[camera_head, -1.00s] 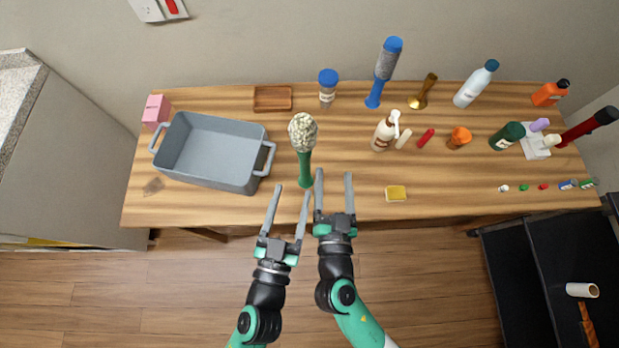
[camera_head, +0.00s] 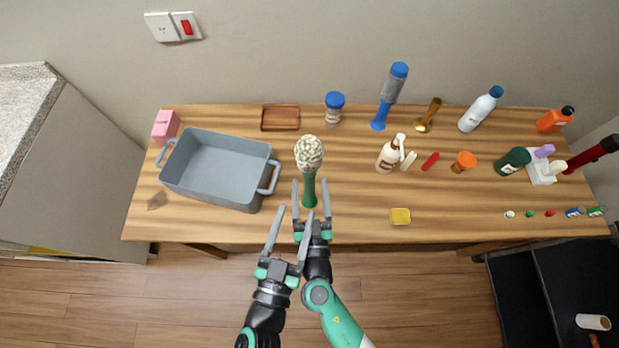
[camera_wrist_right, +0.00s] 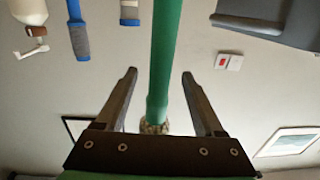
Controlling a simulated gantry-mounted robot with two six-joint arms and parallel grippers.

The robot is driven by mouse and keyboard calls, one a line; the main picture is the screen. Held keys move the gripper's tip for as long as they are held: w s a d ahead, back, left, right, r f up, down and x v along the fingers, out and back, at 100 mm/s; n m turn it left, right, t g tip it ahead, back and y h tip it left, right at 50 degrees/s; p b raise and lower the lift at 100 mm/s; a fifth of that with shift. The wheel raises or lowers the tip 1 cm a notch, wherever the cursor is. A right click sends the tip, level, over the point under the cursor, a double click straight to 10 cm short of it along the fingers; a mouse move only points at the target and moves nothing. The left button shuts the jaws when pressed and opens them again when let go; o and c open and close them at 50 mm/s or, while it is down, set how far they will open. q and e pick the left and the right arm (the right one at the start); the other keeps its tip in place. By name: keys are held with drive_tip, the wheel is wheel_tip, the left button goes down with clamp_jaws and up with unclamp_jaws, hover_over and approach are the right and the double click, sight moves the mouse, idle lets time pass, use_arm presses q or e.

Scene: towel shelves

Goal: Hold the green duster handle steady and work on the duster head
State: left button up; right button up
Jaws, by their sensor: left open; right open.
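The duster stands upright on the wooden table in the head view, with a green handle (camera_head: 309,187) and a fluffy cream head (camera_head: 309,153) on top. My right gripper (camera_head: 311,184) is open, with its fingers on either side of the handle's lower part. In the right wrist view the green handle (camera_wrist_right: 165,60) runs between the open fingers (camera_wrist_right: 159,74), with a gap visible on both sides. Part of the duster head (camera_wrist_right: 154,128) shows beyond the gripper's base. My left gripper (camera_head: 294,212) is open and empty, in front of the table edge, below and left of the handle.
A grey bin (camera_head: 215,170) stands left of the duster on the table (camera_head: 350,220). The table between duster and sponge is clear.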

sight(306, 166)
drive_tip(key=shift+w+a, duration=0.1)
drive_tip(key=shift+w, duration=1.25)
drive_tip(key=shift+c, duration=0.2)
clamp_jaws()
use_arm(q)
drive_tip(key=o, duration=0.3)
drive_tip(key=shift+w+r, duration=0.15)
drive_tip(key=shift+r, duration=0.15)
drive_tip(key=o, duration=0.3)
drive_tip(key=shift+n, duration=0.3)
drive_tip(key=w+r, duration=0.1)
drive_tip(key=r, duration=0.1)
drive_tip(key=w+r, duration=0.1)
drive_tip(key=r, duration=0.3)
drive_tip(key=shift+w+d+r, duration=0.1)
drive_tip(key=shift+w+d, duration=0.3)
drive_tip(key=shift+w, duration=0.15)
